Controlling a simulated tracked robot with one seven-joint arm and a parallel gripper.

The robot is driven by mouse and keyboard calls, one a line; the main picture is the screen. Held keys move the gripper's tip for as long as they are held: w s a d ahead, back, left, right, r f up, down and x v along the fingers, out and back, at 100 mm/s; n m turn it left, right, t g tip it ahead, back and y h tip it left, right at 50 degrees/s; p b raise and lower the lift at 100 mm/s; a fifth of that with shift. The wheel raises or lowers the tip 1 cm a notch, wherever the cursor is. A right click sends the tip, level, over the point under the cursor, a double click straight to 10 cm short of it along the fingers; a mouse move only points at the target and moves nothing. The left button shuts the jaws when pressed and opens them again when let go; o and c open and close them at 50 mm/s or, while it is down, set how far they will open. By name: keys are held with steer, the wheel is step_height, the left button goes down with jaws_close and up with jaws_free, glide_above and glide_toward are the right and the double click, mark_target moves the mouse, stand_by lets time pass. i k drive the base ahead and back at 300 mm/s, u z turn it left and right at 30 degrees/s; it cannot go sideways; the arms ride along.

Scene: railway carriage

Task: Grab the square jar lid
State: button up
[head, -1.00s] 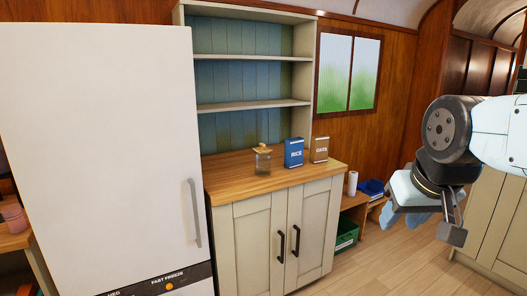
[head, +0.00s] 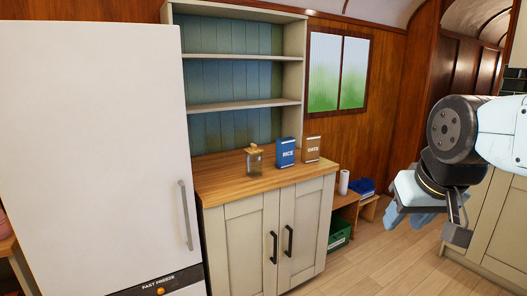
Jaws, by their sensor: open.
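A glass jar (head: 254,163) stands upright on the wooden worktop of a cream cupboard, left of two boxes. The square jar lid (head: 253,149) is light wood with a small knob and sits on top of the jar. My gripper (head: 425,222) hangs at the right of the head view, pointing down, well apart from the jar and lid. It is open, with nothing seen between its fingers. My arm partly hides the fingers.
A tall white freezer (head: 95,150) is at the left. Shelves (head: 240,102) rise behind the worktop. A low bench (head: 350,205) and green crate (head: 339,235) sit right of the cupboard. Open floor lies in front.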

mark_target(255, 149)
steer(key=u, duration=0.85)
steer(key=i, duration=0.1)
steer(key=z, duration=3.1)
steer(key=i, duration=0.95)
steer(key=u, duration=2.85)
steer(key=i, duration=0.9)
steer(key=u, duration=0.05)
